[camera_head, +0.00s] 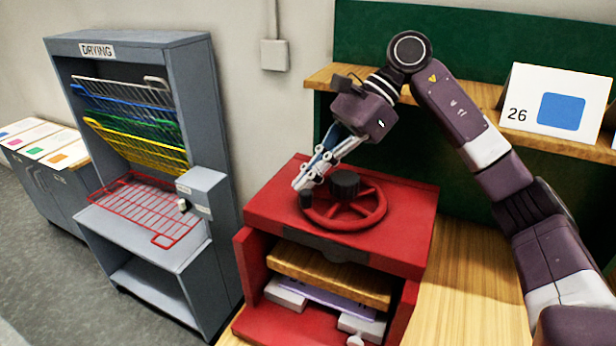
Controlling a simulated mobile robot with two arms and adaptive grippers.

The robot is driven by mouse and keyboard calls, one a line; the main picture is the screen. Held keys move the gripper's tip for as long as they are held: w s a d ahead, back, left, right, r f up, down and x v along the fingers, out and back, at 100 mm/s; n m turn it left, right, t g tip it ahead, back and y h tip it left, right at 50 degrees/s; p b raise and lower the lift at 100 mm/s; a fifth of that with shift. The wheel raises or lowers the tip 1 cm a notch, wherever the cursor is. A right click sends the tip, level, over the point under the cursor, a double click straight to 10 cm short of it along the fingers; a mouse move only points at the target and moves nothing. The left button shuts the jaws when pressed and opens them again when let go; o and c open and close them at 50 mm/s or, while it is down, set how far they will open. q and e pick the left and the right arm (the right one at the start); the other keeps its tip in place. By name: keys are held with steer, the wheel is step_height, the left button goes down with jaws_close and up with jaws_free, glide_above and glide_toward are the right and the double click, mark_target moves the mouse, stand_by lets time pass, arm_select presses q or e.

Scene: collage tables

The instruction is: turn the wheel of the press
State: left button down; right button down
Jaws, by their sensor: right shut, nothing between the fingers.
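The red press (262,243) stands on a wooden table. Its red wheel (368,218) lies flat on top, with a dark hub (344,184) in the middle and a dark knob (306,199) at its left rim. My right gripper (301,187) reaches down from the upper right, its fingers shut and pointing at the knob. The fingertips are just above or against the knob; I cannot tell whether they touch. Nothing shows between the fingers. Inside the press, a wooden board (330,275) sits above a purple sheet (325,298). My left gripper is out of view.
A grey drying rack (225,240) with coloured wire shelves stands left of the press. A wooden shelf (480,95) behind holds a card marked 26 (556,100). The wooden table (465,290) is bare right of the press.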

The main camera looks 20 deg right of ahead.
steer(key=shift+s+a+n+g, duration=0.15)
steer(key=shift+s+n+g, duration=0.2)
steer(key=shift+n+g, duration=0.2)
stand_by(1.1)
